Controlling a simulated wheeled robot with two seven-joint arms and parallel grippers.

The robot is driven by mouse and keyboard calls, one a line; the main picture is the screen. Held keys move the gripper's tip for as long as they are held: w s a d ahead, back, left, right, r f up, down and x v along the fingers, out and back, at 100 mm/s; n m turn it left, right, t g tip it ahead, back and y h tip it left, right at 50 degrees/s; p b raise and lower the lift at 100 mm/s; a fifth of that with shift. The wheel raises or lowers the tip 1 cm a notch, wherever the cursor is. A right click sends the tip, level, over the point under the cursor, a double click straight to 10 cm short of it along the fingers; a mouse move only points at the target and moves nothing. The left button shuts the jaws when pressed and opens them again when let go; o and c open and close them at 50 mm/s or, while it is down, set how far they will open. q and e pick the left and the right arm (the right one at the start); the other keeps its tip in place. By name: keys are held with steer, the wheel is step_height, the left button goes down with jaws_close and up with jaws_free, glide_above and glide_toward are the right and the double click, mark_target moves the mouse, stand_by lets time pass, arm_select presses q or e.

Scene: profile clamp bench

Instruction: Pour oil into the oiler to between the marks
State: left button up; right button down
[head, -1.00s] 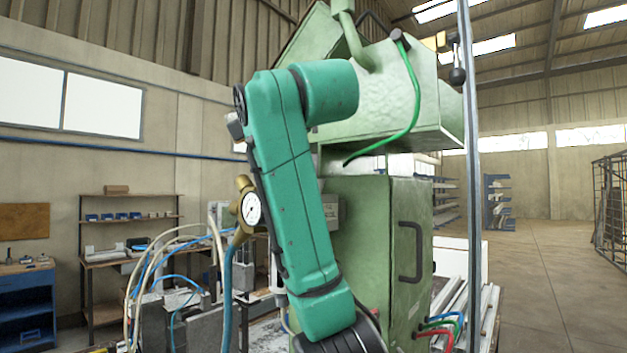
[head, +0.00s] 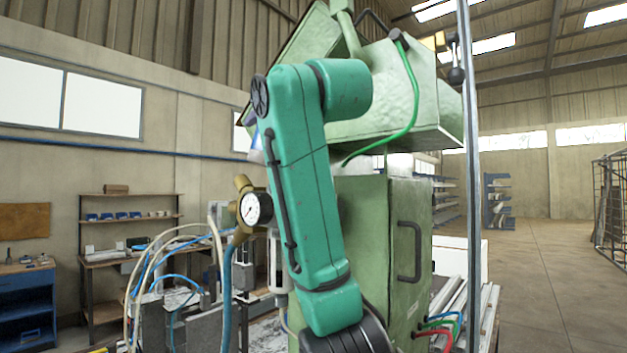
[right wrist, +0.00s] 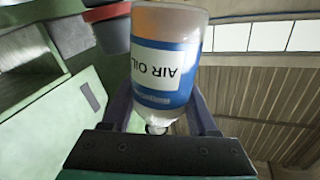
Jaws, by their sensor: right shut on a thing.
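The oil bottle (right wrist: 164,60), clear with a blue and white label reading "AIR OIL", is between the fingers of my right gripper (right wrist: 160,108) in the right wrist view. The gripper is shut on it, and the label's lettering appears upside down there. In the head view only a small blue and white patch of the bottle (head: 256,152) shows beside my teal right arm, which hides the gripper. A pale upright cylinder, apparently the oiler (head: 279,268), stands right of the gauge, partly behind my arm. Its marks and oil level cannot be made out. My left gripper is not in view.
A brass-bodied pressure gauge (head: 252,208) with a blue hose stands left of my arm. The large green machine (head: 408,245) fills the middle behind it. Loose hoses (head: 165,262) loop at the left. A metal post (head: 470,170) rises on the right.

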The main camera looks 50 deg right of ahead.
steer(key=n, duration=0.2)
steer(key=a+n, duration=0.1)
steer(key=shift+w+f, duration=0.25)
steer(key=shift+f, duration=0.05)
steer(key=shift+d, duration=0.1)
stand_by(2.0)
